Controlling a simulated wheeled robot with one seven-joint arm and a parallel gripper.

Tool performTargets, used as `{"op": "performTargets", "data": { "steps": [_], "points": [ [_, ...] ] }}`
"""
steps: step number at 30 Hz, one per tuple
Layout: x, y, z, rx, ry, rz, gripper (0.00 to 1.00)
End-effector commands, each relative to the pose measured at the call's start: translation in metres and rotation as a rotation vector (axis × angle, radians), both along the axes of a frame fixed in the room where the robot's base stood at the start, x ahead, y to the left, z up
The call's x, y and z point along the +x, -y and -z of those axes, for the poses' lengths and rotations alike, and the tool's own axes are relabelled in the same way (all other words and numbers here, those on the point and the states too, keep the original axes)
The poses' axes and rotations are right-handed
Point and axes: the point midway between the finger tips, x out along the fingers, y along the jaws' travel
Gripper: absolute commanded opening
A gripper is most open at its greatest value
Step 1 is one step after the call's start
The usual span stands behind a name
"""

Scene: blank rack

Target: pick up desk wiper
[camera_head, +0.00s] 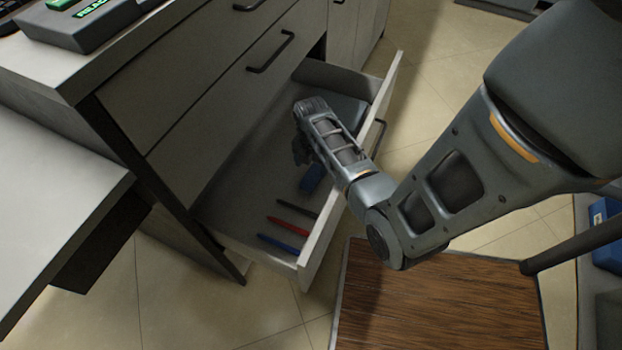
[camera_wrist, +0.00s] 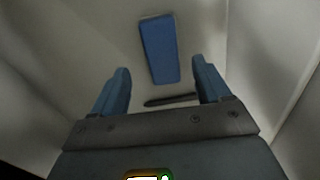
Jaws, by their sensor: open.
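A flat blue rectangular block (camera_head: 312,180), which looks like the desk wiper, lies on the floor of the open drawer (camera_head: 237,207). In the head view my forearm partly covers it. In the wrist view the whole block (camera_wrist: 158,45) shows, lying lengthwise, with its lower end between the lines of the two fingers. My gripper (camera_wrist: 161,68) is open with nothing between its blue fingers. In the head view the gripper (camera_head: 301,150) hangs over the drawer, its fingers partly hidden by the wrist.
A black pen (camera_head: 290,208), a red pen (camera_head: 291,226) and a blue pen (camera_head: 283,244) lie near the drawer's near end. A grey-blue item (camera_head: 347,110) lies at the far end. Drawer walls stand on both sides of my gripper. A wood-topped surface (camera_head: 430,300) is at front.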

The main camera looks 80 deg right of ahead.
Motion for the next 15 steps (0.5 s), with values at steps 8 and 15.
{"op": "performTargets", "data": {
  "steps": [8, 15],
  "points": [
    [-0.003, -0.002, 0.04, 0.002, -0.002, 0.0, 0.77],
    [-0.002, -0.002, 0.045, 0.0, -0.001, -0.001, 0.77]
  ]
}}
